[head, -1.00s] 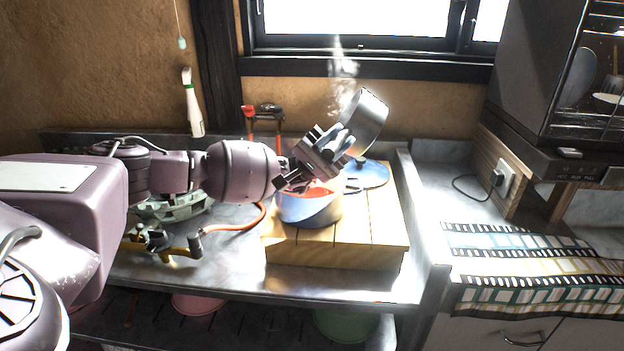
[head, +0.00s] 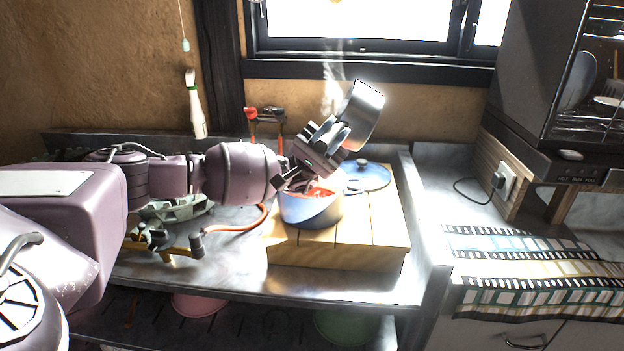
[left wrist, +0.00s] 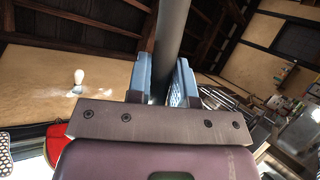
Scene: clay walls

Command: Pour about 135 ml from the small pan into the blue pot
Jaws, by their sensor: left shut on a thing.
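The small pan (head: 363,115) is a shiny metal pan, held tilted above the blue pot, with wisps of steam near it. My left gripper (head: 334,136) is shut on its handle. In the left wrist view the dark handle (left wrist: 172,40) stands between the fingers (left wrist: 162,85). The blue pot (head: 308,210) stands upright on the wooden board below the gripper, its reddish inside partly showing. The gripper and wrist hide part of its rim. I cannot make out a stream of liquid. My right gripper is not in view.
The wooden board (head: 378,232) lies on the metal counter. A blue lid (head: 369,175) lies on it behind the pot. A gas burner with an orange hose (head: 238,228) is left of the board. A patterned cloth (head: 535,265) covers the right counter.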

